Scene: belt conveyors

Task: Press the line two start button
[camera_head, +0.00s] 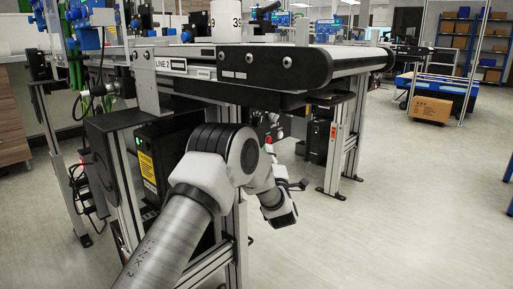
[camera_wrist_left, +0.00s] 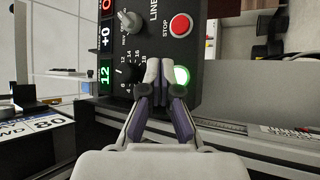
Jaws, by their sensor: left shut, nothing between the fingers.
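The control panel (camera_wrist_left: 148,45) fills the upper middle of the left wrist view, turned sideways, with part of the word "LINE" showing. A lit green round button (camera_wrist_left: 183,75) sits near its lower right, beside my fingertips. A red STOP button (camera_wrist_left: 180,25) is above it. My left gripper (camera_wrist_left: 159,66) is shut and empty, its tips in front of the panel just left of the green button. I cannot tell whether they touch it. In the head view the conveyor carries a LINE 2 label (camera_head: 171,65). My left arm reaches below its belt, largely hiding the panel.
Two knobs, an upper one (camera_wrist_left: 131,22) and a lower one (camera_wrist_left: 127,71), and a green display (camera_wrist_left: 105,72) lie left of the fingers. The conveyor (camera_head: 300,68) overhangs my arm. The floor at right is clear near a cardboard box (camera_head: 430,109).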

